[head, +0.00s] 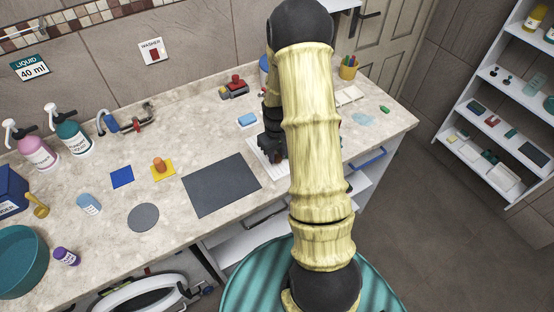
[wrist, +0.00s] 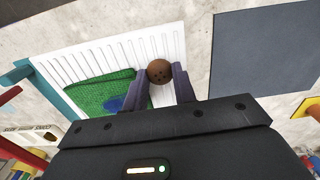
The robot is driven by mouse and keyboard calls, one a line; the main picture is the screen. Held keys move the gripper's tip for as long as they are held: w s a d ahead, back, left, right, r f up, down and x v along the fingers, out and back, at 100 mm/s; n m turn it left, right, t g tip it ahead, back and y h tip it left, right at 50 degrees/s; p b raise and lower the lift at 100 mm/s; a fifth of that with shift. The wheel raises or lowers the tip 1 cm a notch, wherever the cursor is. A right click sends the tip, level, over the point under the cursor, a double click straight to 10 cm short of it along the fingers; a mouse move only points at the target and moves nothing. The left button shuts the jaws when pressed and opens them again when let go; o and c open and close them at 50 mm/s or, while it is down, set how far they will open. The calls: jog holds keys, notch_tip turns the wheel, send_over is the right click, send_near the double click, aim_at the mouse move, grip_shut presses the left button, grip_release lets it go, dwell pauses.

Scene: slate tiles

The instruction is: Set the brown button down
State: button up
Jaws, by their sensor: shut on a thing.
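The brown button (wrist: 159,72), round with small dark holes, is held between the fingertips of my gripper (wrist: 160,78) in the wrist view. My gripper is shut on it. Behind it is a white ribbed rack or tray (wrist: 165,40); I cannot tell whether the button touches it. In the head view my gripper (head: 272,150) is over the white tray (head: 262,158), and my arm hides much of both. The button cannot be made out there.
A blue-white sponge (head: 247,120) is behind. A yellow square (head: 162,169) carries an orange knob. Bare counter lies between.

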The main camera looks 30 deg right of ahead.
aim_at(277, 157)
notch_tip(277, 157, up, 7)
jog(key=shift+b, duration=0.6)
